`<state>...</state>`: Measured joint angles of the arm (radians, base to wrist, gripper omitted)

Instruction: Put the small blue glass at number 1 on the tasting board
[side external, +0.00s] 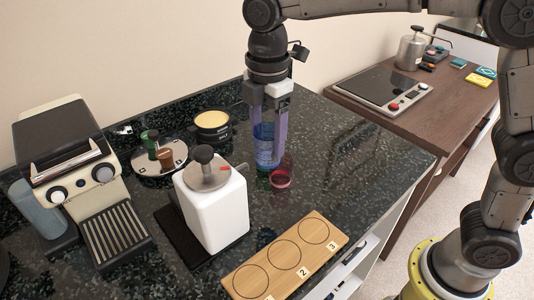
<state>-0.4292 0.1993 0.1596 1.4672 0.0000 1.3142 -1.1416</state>
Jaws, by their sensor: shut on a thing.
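My gripper (269,156) points straight down over the dark counter and is shut on the small blue glass (264,148), which shows between its two fingers. A red glass (281,178) stands on the counter just to the right and in front of the blue glass. A green tint shows low beside them; I cannot tell if it is another glass. I cannot tell whether the blue glass touches the counter. The wooden tasting board (267,267) lies at the front edge of the counter, with rings marked 1, 2 and 3 from left to right, all empty.
A white canister with a metal lid (215,205) stands between the left machine and the board. The counter right of the glasses is clear.

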